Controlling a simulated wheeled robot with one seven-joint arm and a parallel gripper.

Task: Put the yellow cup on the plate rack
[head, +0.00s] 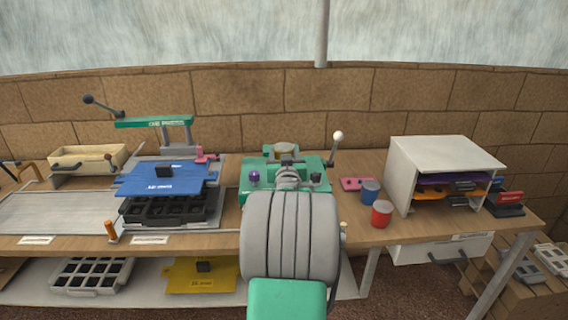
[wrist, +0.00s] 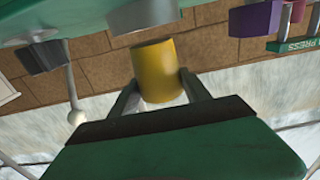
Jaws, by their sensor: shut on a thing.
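The yellow cup (wrist: 155,72) is between the two fingers of my gripper (wrist: 160,88) in the wrist view. The gripper is shut on the cup's sides. In the head view, my arm covers the front of the green machine, and I cannot clearly make out the cup or fingertips there. The plate rack appears to be the white open-fronted shelf (head: 446,152) at the right of the bench. It holds a purple plate (head: 445,179) and an orange plate (head: 440,191) with dark handles.
A blue cup (head: 371,191) and red cup (head: 381,214) stand left of the rack. A pink piece (head: 357,184) lies behind them. The rack's top is bare.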

